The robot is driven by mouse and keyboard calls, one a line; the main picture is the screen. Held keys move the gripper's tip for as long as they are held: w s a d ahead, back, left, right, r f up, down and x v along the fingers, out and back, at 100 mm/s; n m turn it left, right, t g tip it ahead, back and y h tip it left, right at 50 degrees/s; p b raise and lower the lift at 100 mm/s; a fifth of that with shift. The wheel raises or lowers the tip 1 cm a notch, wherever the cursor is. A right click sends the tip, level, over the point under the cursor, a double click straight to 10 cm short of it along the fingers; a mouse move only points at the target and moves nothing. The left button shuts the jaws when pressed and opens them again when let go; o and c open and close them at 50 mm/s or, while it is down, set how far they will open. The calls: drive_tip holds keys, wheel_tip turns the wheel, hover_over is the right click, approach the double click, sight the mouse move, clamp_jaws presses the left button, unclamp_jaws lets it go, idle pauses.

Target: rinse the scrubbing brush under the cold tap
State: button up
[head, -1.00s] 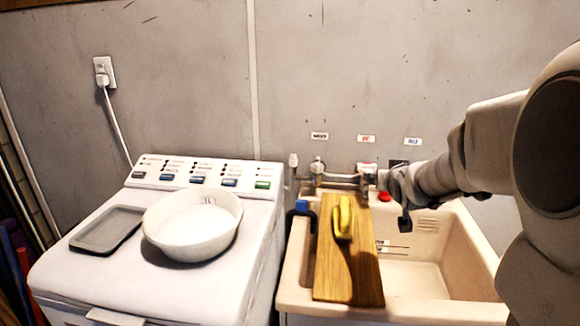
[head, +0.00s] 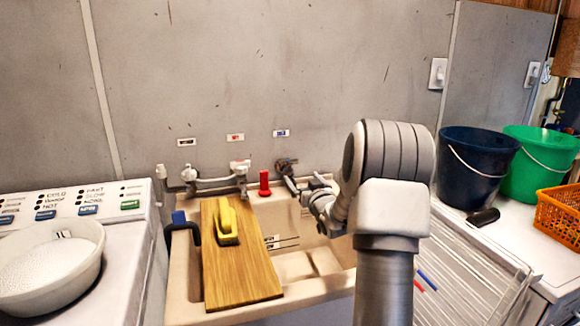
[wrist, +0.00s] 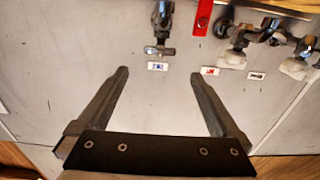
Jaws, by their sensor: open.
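The yellow scrubbing brush (head: 227,222) lies on a wooden board (head: 243,272) set across the left part of the beige sink (head: 184,278). The tap (head: 287,168) under the blue label (head: 281,133) is on the wall above the sink; it also shows in the wrist view (wrist: 160,40). My gripper (wrist: 160,74) is open and empty, its fingers spread below that tap in the wrist picture. In the head view my arm partly hides the gripper, right of the tap. The brush is not in the wrist view.
A second tap (head: 240,168) and a red object (head: 264,183) are left of the blue-labelled tap. A white bowl (head: 85,235) sits on the washer at left. Blue (head: 476,165) and green (head: 537,165) buckets and an orange basket (head: 562,215) stand at right.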

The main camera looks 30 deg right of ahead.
sight(291, 165)
drive_tip(key=x, duration=1.2)
drive_tip(key=shift+w+d, duration=0.1)
drive_tip(key=shift+w, duration=0.1)
drive_tip(key=c, duration=1.2)
drive_tip(key=shift+o, duration=0.2)
drive_tip(key=shift+r, duration=0.1)
